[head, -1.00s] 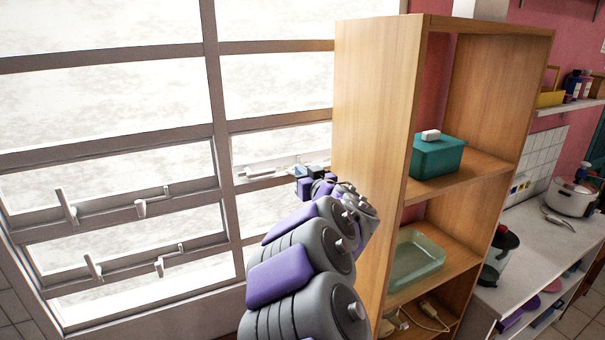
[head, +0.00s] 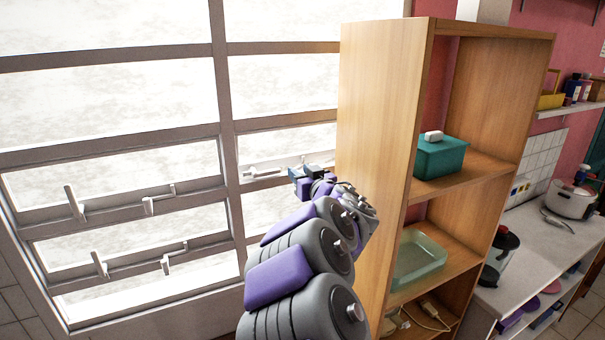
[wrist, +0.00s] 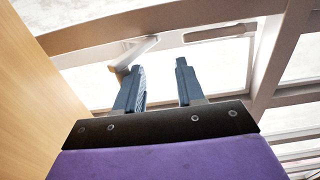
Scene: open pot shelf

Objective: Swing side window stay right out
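The side window (head: 287,138) is the narrow pane section between the grey mullion and the wooden shelf. Its white stay (head: 262,171) lies along the lower frame bar in the head view. In the wrist view a long white bar (wrist: 220,33) runs along the frame, and a short slanted white lever (wrist: 138,51) stands out from it; I cannot tell for sure which is the stay. My gripper (head: 296,178) is just right of the white fittings. In the wrist view it is open (wrist: 160,75), with nothing between its fingers. The slanted lever is just beyond the left fingertip; contact cannot be told.
The wooden shelf (head: 378,130) stands close right of my arm, holding a teal box (head: 440,158) and a glass dish (head: 418,262). The left window has several white handles and stays (head: 75,203) sticking out. A counter (head: 520,265) is at far right.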

